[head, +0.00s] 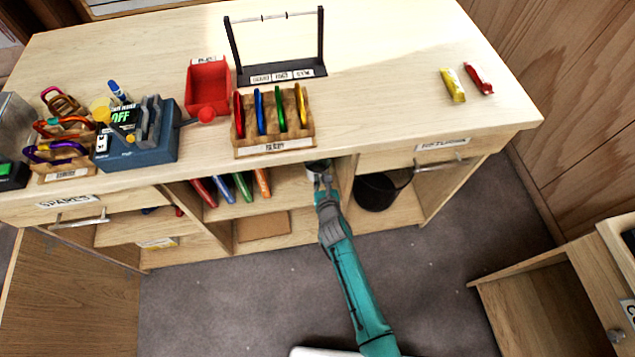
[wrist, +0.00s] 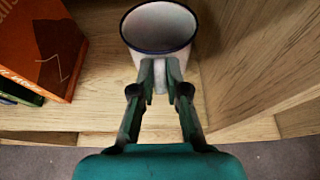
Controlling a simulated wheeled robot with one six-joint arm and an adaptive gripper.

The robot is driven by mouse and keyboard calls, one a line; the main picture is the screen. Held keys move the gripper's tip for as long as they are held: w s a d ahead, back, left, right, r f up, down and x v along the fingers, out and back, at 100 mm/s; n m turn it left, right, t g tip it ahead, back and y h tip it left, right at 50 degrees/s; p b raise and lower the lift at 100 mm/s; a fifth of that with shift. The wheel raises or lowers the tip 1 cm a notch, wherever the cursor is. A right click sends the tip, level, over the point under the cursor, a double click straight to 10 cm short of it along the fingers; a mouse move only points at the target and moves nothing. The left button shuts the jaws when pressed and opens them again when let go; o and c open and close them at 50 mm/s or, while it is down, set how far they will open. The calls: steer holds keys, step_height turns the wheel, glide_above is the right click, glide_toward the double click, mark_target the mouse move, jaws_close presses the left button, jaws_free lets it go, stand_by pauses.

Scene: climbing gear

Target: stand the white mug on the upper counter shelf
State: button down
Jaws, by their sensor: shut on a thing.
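The white mug (wrist: 150,64) has a dark blue rim and stands upright in the wrist view, at the right end of a wooden shelf compartment. My gripper (wrist: 160,78) is shut on the near side of the mug, where its handle seems to be; the fingers hide that part. In the head view my gripper (head: 322,185) reaches under the counter top, and the mug (head: 318,167) shows only in part. The upper counter shelf (head: 272,201) is the board below the counter top. The mug appears on or just above this shelf; I cannot tell if it touches.
Coloured books (head: 232,187) stand at the left of the shelf; an orange one (wrist: 40,45) is near the mug. A wooden side wall (wrist: 245,50) is close on the right. A black bucket (head: 377,191) sits in the bay beyond. The counter top (head: 390,70) is overhead.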

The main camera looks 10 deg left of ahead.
steer(key=shift+f, duration=2.1)
steer(key=shift+f, duration=0.1)
steer(key=c, duration=1.2)
jaws_free()
steer(key=v, duration=1.2)
steer(key=shift+s, duration=0.1)
